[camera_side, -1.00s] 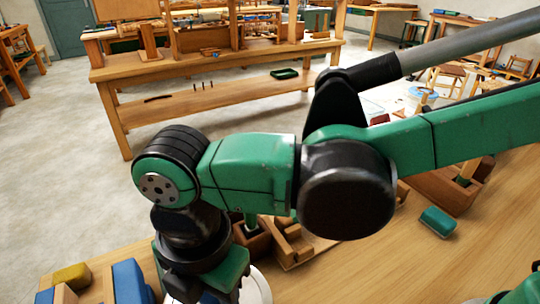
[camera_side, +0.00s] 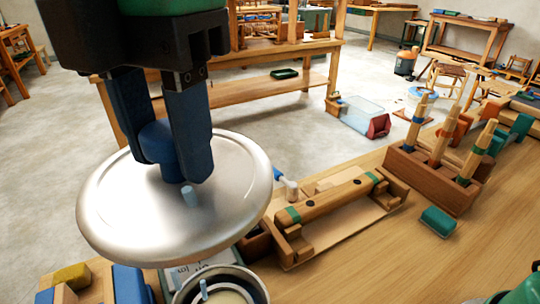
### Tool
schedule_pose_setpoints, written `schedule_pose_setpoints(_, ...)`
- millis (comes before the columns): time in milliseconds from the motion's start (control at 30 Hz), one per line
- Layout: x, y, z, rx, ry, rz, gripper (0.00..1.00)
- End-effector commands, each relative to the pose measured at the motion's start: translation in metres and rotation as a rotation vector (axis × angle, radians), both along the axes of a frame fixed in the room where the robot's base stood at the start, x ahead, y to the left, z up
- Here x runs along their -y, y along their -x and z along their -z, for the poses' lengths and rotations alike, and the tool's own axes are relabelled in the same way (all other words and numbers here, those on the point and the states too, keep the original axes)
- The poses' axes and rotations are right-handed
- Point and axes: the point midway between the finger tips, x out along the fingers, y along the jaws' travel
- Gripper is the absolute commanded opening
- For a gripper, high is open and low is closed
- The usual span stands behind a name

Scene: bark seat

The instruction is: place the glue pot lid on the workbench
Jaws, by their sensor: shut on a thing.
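The glue pot lid (camera_side: 110,220) is a wide, round, silvery metal disc with a blue knob (camera_side: 163,140) on top. My gripper (camera_side: 172,160) comes down from the upper left, with its two dark blue fingers shut on the knob. The lid hangs in the air, slightly tilted in the picture, above the left part of the workbench (camera_side: 340,265). An open round metal pot (camera_side: 258,283) shows below the lid, with pale content and a thin blue-tipped rod inside. The lid hides part of the bench behind it.
A wooden clamp fixture (camera_side: 335,205) lies right of the lid. A wooden rack of upright tools (camera_side: 435,180) stands farther right, with a green block (camera_side: 438,222) near it. Blue (camera_side: 130,285) and yellow (camera_side: 72,276) blocks sit at the lower left. The front right bench is largely bare.

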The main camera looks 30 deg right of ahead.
Motion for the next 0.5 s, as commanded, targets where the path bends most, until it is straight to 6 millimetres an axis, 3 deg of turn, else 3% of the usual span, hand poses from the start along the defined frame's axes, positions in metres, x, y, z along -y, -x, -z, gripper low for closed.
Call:
schedule_pose_setpoints(267,0.012,-0.002,-0.008,0.0,0.0,0.059,0.0)
schedule_pose_setpoints(500,0.062,-0.005,0.006,0.001,0.001,0.322,0.0)
